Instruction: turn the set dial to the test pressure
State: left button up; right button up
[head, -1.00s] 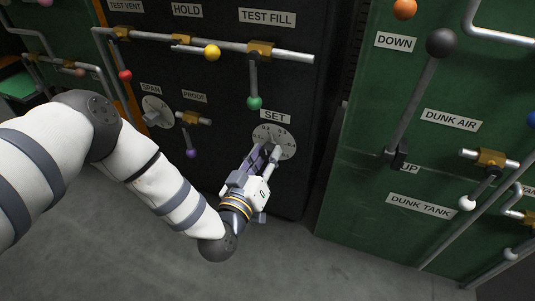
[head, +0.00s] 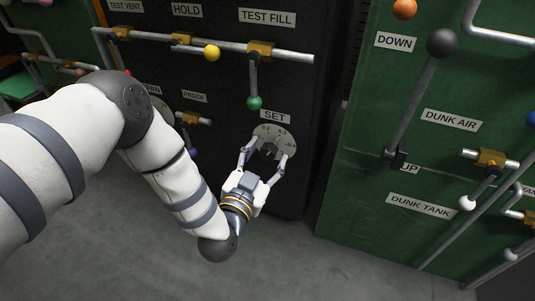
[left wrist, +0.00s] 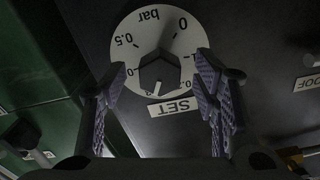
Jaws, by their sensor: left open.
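The set dial is a pale round scale plate (head: 270,131) under the SET label (head: 275,115) on the black panel. Its dark knob (left wrist: 157,72) shows in the left wrist view, with a white mark near its lower edge by the SET label; the picture is upside down there. The plate (left wrist: 146,28) reads "bar", with 0 and 0.5 legible. My left gripper (head: 267,151) is open, with one finger on each side of the knob; contact is not clear. In the left wrist view its purple-padded fingers (left wrist: 160,78) stand apart from the knob. My right gripper is not in view.
Above the dial, a green-knobbed lever (head: 254,102) hangs from the TEST FILL pipe. A PROOF valve (head: 192,119) is to the left. A green cabinet (head: 345,170) with levers and pipes stands to the right. Grey floor (head: 300,255) is clear below.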

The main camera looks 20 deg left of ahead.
pick_arm(q)
jog(key=n, duration=0.6)
jog(key=shift+a, duration=0.1)
jog(key=n, duration=1.8)
jog(key=c, duration=1.3)
jog(key=m, duration=0.3)
jog(key=shift+d+r+m, duration=0.1)
jog(key=shift+d+m, duration=0.1)
jog(key=shift+m, duration=0.2)
grip_shut()
jog(key=m, duration=0.9)
jog(key=shift+m, duration=0.4)
jog(key=m, duration=0.5)
jog(key=o, duration=1.3)
grip_release()
jog(key=shift+a, duration=0.1)
